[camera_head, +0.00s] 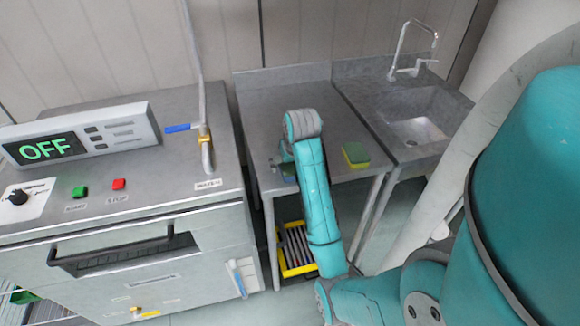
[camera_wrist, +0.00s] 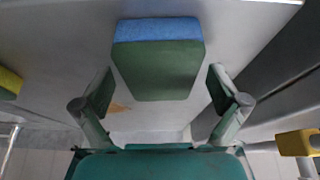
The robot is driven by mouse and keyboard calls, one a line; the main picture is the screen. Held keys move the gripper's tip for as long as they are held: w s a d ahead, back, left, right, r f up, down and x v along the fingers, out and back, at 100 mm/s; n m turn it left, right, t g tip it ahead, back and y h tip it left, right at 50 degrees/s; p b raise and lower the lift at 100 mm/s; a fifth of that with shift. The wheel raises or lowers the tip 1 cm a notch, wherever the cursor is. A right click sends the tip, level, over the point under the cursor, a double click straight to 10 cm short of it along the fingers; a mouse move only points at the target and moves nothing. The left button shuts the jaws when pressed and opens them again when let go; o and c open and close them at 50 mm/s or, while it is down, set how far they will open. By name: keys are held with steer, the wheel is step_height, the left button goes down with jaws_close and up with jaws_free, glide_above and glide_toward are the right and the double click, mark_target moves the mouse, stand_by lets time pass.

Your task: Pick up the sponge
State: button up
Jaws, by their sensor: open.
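A sponge with a blue layer and a dark green layer (camera_wrist: 158,70) lies on the grey metal table (camera_head: 262,104). In the wrist view it sits ahead of and between the two fingers. My gripper (camera_wrist: 160,92) is open, with a finger on either side and visible gaps to the sponge. In the head view my arm covers most of the gripper, and only a bit of blue shows beside it. A second sponge, yellow and green (camera_head: 355,155), lies on the table to the right of my arm. Its yellow edge also shows at the left of the wrist view (camera_wrist: 9,82).
A machine with an OFF display (camera_head: 42,149) stands left of the table, with a pipe and blue-handled valve (camera_head: 180,128) near its right edge. A sink (camera_head: 415,118) with a tap is on the right. A yellow crate (camera_head: 285,268) stands under the table. The table's back is clear.

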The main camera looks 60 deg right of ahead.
steer(key=shift+f, duration=0.2)
stand_by(0.4)
steer(key=c, duration=0.8)
